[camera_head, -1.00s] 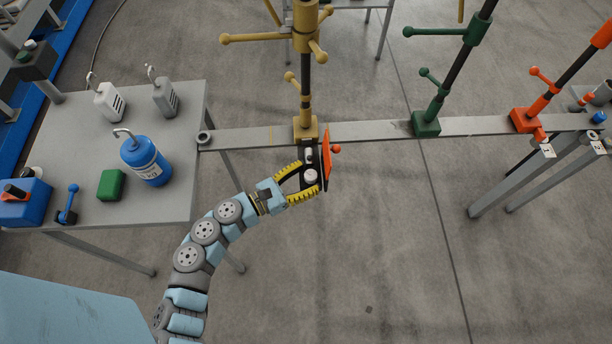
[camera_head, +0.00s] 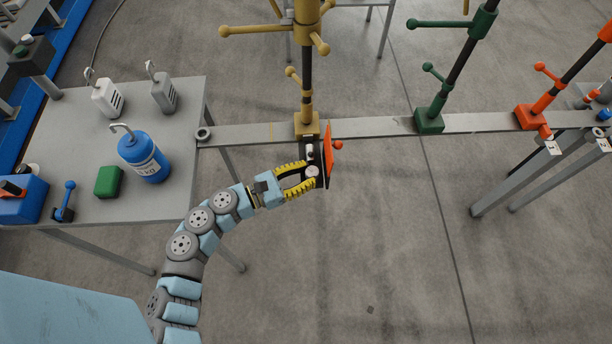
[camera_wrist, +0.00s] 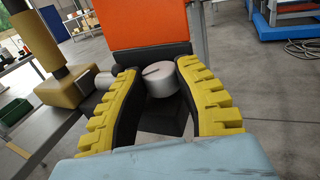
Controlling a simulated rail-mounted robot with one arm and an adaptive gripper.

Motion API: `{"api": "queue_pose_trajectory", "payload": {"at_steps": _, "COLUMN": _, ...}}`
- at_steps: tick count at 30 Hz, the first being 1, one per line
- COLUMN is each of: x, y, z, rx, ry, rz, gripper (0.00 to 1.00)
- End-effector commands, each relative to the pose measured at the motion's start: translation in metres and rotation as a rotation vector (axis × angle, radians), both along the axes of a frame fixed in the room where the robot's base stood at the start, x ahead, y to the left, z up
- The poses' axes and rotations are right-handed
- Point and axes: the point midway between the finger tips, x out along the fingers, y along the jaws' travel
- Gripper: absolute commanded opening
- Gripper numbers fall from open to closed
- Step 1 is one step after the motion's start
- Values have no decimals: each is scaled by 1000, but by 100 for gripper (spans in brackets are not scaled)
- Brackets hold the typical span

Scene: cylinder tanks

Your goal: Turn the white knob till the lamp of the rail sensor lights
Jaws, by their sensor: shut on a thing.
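The white knob (camera_head: 312,171) sits on a dark bracket (camera_head: 316,150) with an orange plate (camera_head: 328,155), below the yellow post's foot on the rail. In the wrist view the knob (camera_wrist: 166,77) is a pale, short cylinder with a dark slot across its face. My gripper (camera_head: 311,173) has yellow ribbed fingers, shut on the knob from both sides. The fingers also show in the wrist view (camera_wrist: 160,85). A second small pale cylinder (camera_wrist: 103,80) is beside the left finger. I cannot make out a lit lamp in either view.
The grey rail (camera_head: 375,130) carries the yellow post (camera_head: 306,85), a green post (camera_head: 430,118) and an orange post (camera_head: 530,115). A grey table (camera_head: 95,140) at left holds a blue bottle (camera_head: 143,158), a green block (camera_head: 109,182) and canisters.

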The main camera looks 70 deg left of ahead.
Motion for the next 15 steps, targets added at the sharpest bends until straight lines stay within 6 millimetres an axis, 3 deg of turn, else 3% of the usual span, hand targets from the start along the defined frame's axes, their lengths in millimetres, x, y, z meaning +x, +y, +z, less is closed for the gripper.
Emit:
{"api": "queue_pose_trajectory", "payload": {"at_steps": 12, "x": -1, "y": 0, "z": -2, "rx": -2, "ry": 5, "rz": -40, "gripper": 0}}
{"api": "queue_pose_trajectory", "payload": {"at_steps": 13, "x": -1, "y": 0, "z": -2, "rx": -2, "ry": 5, "rz": -40, "gripper": 42}}
{"api": "queue_pose_trajectory", "payload": {"at_steps": 15, "x": -1, "y": 0, "z": -2, "rx": 0, "ry": 4, "rz": -40, "gripper": 62}}
